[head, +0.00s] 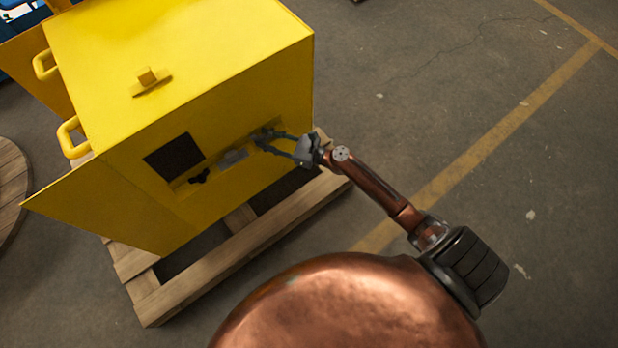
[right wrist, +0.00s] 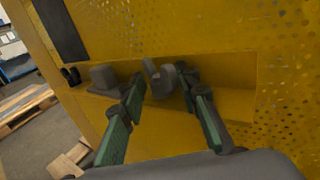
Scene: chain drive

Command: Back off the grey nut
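A grey piece (right wrist: 158,80), which I take to be the grey nut, sits at a shallow recess in the yellow machine's front. My right gripper (right wrist: 161,77) reaches toward it with its two green-padded fingers spread. In the right wrist view the piece shows between the fingertips; I cannot tell whether either finger touches it. In the head view my right gripper (head: 267,139) is at the right end of the recess, and the fingers hide the piece there. My left gripper is not in view.
A grey block (right wrist: 104,77) stands left of the nut, with black knobs (right wrist: 70,75) further left. The yellow machine (head: 190,60) rests on a wooden pallet (head: 245,250), its yellow door panel (head: 100,205) swung out at left. The floor to the right is clear.

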